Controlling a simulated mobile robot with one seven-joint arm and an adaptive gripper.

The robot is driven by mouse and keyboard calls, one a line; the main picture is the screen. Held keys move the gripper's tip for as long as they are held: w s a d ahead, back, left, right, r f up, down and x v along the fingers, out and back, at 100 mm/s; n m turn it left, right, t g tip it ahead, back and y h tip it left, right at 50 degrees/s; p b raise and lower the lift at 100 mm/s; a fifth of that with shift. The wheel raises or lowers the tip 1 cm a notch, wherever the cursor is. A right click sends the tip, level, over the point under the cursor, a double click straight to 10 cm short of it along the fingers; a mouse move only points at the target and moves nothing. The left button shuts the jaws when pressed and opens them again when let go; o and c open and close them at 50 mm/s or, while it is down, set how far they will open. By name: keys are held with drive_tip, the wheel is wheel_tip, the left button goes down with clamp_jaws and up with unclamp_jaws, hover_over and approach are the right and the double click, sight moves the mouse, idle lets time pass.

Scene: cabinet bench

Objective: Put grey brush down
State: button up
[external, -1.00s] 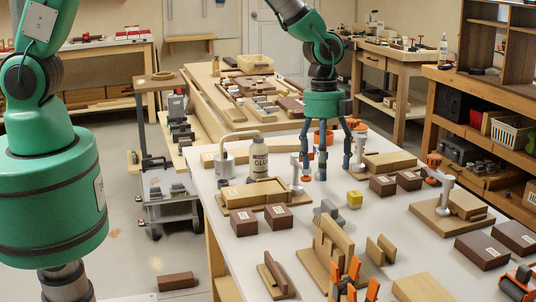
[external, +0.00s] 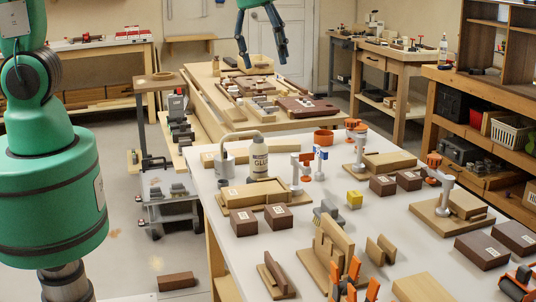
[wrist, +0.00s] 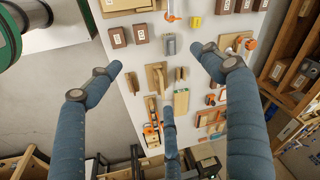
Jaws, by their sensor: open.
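The grey brush (external: 326,213) lies on the white bench top (external: 300,237), left of a small yellow block and behind an upright wooden piece. It also shows in the wrist view as a small grey shape (wrist: 170,45). My gripper (external: 262,62) is open and empty, high above the bench and apart from the brush. In the wrist view my gripper's blue fingers (wrist: 157,72) are spread wide with nothing between them.
A glue bottle (external: 259,158), dark brown blocks (external: 278,217), a yellow block (external: 354,199) and orange-handled clamps (external: 355,137) crowd the bench. An orange ring-like container (external: 324,136) stands at its back. Small white patches of bench are free between them.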

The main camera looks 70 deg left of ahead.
drive_tip(key=s+a+r+n+t, duration=0.1)
drive_tip(key=s+a+r+n, duration=0.2)
drive_tip(key=s, duration=0.6)
drive_tip(key=s+a+r+n+t, duration=0.1)
drive_tip(key=s+a+r+n, duration=0.2)
drive_tip(key=s, duration=0.6)
drive_tip(key=s+a+r+n+t+y, duration=0.1)
drive_tip(key=s+a+r+n, duration=0.2)
drive_tip(key=s+r, duration=0.3)
drive_tip(key=s+n, duration=0.1)
drive_tip(key=s, duration=0.2)
drive_tip(key=shift+s+a+r+n, duration=0.25)
drive_tip(key=shift+s+a+n, duration=0.05)
drive_tip(key=shift+s, duration=0.1)
wheel_tip(320, 180, down, 4)
drive_tip(key=b, duration=0.3)
drive_tip(key=shift+r, duration=0.2)
